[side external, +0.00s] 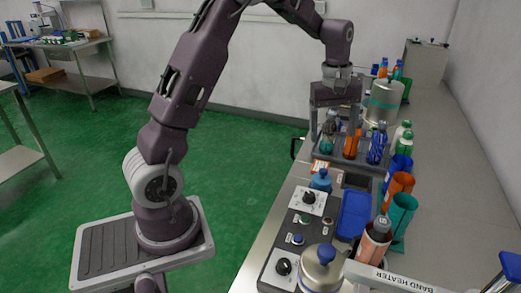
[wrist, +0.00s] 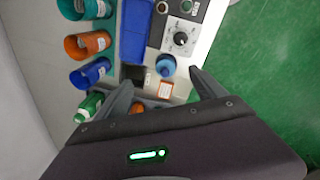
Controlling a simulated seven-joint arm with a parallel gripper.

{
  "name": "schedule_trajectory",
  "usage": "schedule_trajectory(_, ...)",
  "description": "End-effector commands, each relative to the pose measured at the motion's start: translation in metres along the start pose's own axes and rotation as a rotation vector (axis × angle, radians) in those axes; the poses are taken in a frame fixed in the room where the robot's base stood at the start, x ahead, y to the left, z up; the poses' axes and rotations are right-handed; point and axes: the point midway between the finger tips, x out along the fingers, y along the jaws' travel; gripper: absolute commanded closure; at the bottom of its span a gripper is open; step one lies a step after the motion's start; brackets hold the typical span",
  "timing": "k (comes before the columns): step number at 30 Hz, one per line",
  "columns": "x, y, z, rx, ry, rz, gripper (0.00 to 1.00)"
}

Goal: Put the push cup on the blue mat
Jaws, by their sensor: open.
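The blue mat (side external: 355,214) lies flat and empty on the bench, and it shows at the top of the wrist view (wrist: 136,32). A small blue round piece with a narrower top (side external: 321,180), which looks like the push cup, stands upright beside the control panel, left of the mat. It also shows in the wrist view (wrist: 166,66), just ahead of the fingertips and roughly between them. My gripper (side external: 333,127) is open and empty, above the rack of bottles behind the cup. Its two fingers (wrist: 161,82) are spread wide and touch neither cup nor mat.
A rack (side external: 351,157) with blue and orange bottles stands under my gripper. Blue, orange and teal cups (side external: 402,212) line the mat's right side.

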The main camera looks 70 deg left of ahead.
Motion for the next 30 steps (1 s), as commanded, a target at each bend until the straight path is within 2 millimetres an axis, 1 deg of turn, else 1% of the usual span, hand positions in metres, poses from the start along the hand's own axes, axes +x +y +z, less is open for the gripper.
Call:
schedule_trajectory(1,-0.037,-0.011,0.026,0.114,0.017,0.043,0.20)
schedule_trajectory(2,-0.056,-0.020,0.042,0.192,0.028,0.065,0.20)
schedule_trajectory(3,-0.079,-0.034,0.065,0.302,0.046,0.096,0.20)
schedule_trajectory(5,-0.108,-0.063,0.099,0.473,0.082,0.138,0.20)
schedule_trajectory(6,-0.122,-0.085,0.122,0.591,0.110,0.164,0.20)
schedule_trajectory(8,-0.135,-0.119,0.151,0.759,0.158,0.195,0.20)
schedule_trajectory(9,-0.139,-0.140,0.167,0.863,0.192,0.211,0.20)
schedule_trajectory(12,-0.136,-0.184,0.194,1.066,0.267,0.234,0.20)
schedule_trajectory(15,-0.128,-0.209,0.207,1.186,0.315,0.240,0.20)
schedule_trajectory(18,-0.124,-0.218,0.211,1.232,0.333,0.240,0.20)
schedule_trajectory(30,-0.124,-0.218,0.211,1.232,0.333,0.239,0.20)
